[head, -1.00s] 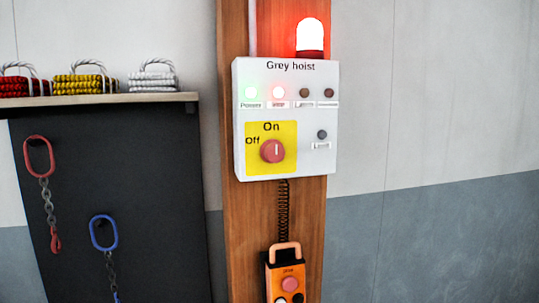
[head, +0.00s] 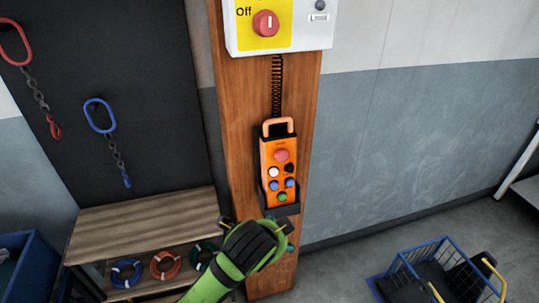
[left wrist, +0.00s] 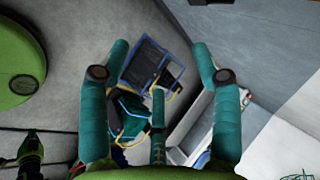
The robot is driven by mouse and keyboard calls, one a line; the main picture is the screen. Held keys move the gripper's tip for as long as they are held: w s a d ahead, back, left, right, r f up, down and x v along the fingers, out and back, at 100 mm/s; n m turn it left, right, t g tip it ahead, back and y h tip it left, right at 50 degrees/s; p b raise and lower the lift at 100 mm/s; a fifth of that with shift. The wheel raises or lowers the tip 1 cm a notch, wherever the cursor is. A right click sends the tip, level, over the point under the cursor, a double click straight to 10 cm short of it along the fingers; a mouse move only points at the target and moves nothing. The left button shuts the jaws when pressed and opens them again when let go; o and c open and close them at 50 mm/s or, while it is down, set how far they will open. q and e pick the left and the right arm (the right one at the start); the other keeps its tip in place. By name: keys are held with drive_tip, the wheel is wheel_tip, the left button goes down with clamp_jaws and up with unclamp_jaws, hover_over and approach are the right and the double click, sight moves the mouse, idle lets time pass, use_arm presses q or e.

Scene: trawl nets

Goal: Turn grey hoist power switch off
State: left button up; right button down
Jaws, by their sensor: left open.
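The red rotary switch (head: 265,23) sits on a yellow plate at the top of the head view. Its white mark points upright, and "Off" is printed to its upper left. My left gripper (head: 284,228) comes in from the bottom, well below the switch and just below the orange pendant. In the left wrist view its teal fingers (left wrist: 160,48) are spread apart with nothing held between them. My right gripper is not seen.
An orange pendant (head: 281,175) hangs in a black holder on the wooden post (head: 235,120), below a coiled cable (head: 277,90). A black board with chains and a wooden shelf (head: 150,212) stand left. A blue wire basket (head: 425,262) is on the floor right. The wall right of the post is clear.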

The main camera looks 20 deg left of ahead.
use_arm(q)
drive_tip(key=w+d+r+m+t+y, duration=0.1)
drive_tip(key=w+r+m+t+y, duration=0.15)
drive_tip(key=w+r+m, duration=0.6)
drive_tip(key=m+t+y, duration=0.5)
drive_tip(key=y, duration=0.2)
approach(269, 25)
drive_tip(key=x, duration=0.3)
drive_tip(key=p+x, duration=0.4)
drive_tip(key=x, duration=0.2)
drive_tip(key=shift+a+r, duration=0.1)
drive_tip(key=shift+r, duration=0.05)
drive_tip(key=shift+w+a+p, duration=0.15)
drive_tip(key=shift+w+p, duration=0.15)
drive_tip(key=shift+h, duration=0.25)
drive_tip(key=c, duration=1.1)
